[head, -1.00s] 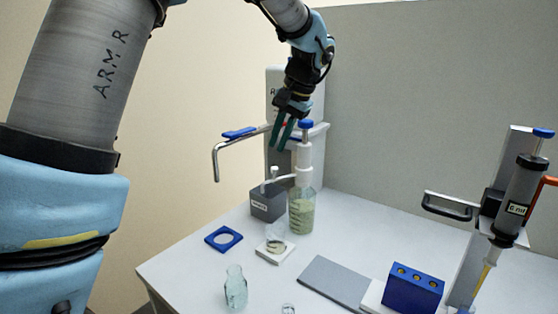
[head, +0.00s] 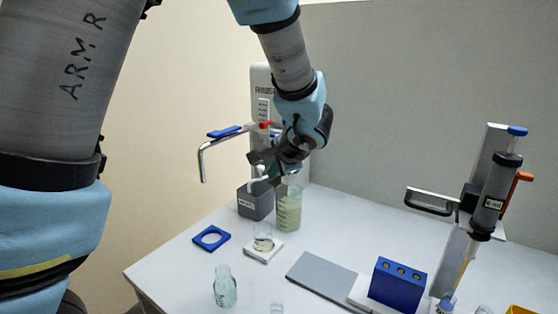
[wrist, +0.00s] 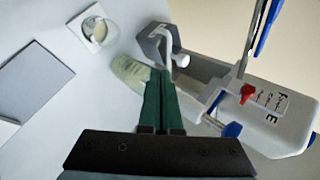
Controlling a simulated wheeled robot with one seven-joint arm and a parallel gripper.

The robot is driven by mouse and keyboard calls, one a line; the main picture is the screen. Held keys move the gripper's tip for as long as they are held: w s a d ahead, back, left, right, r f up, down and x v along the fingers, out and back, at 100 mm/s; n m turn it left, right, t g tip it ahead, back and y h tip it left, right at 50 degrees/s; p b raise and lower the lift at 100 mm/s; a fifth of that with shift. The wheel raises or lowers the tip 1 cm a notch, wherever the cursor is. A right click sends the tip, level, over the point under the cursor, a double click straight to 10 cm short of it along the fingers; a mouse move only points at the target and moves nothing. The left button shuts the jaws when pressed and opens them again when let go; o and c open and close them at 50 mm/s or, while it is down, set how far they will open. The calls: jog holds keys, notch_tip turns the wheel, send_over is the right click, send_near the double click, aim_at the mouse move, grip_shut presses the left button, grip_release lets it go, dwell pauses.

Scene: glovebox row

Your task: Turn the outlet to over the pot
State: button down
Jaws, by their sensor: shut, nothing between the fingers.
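The dispenser bottle (head: 289,210) holds pale green liquid and stands behind the pot. Its white outlet (wrist: 172,42) is a bent tube that shows over the grey box in the wrist view, off to one side of the pot. The pot (head: 263,242) is a small clear glass on a white square base; it also shows in the wrist view (wrist: 97,31). My gripper (head: 269,175) is shut and empty, low at the top of the bottle, hiding most of the dispenser head. In the wrist view its green fingertips (wrist: 160,74) are close beside the outlet; I cannot tell whether they touch.
The grey box (head: 255,204) stands left of the bottle. A bent metal tap pipe (head: 212,153) with a blue lever is behind it.

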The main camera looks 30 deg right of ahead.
aim_at(258, 169)
jog(key=shift+w+d+f+p, duration=0.1)
jog(key=shift+w+f+p, duration=0.2)
jog(key=shift+w, duration=0.6)
jog(key=shift+w+f+p, duration=0.25)
jog(key=shift+w+p, duration=0.2)
jog(key=shift+w, duration=0.4)
jog(key=shift+w+d+f+p, duration=0.1)
jog(key=shift+w+f+p, duration=0.2)
jog(key=shift+w, duration=0.6)
jog(key=shift+w+a+b, duration=0.1)
jog(key=shift+b, duration=0.35)
jog(key=b, duration=0.1)
jog(key=w+m+h+b, duration=0.1)
jog(key=b, duration=0.1)
jog(key=shift+w+a+f, duration=0.1)
jog(key=shift+a+f, duration=0.2)
jog(key=b, duration=0.1)
jog(key=w+m+h+b, duration=0.1)
jog(key=b, duration=0.1)
jog(key=shift+w+a+m, duration=0.1)
jog(key=shift+a+m, duration=0.1)
jog(key=shift+m, duration=0.1)
jog(key=w+d+m+g+h+p, duration=0.1)
jog(key=w+m+g+h, duration=0.2)
jog(key=w+m, duration=0.3)
jog(key=shift+w+r+m+h, duration=0.3)
jog(key=shift+w+r+h, duration=0.1)
jog(key=shift+w+h, duration=0.35)
jog(key=shift+s+d, duration=0.1)
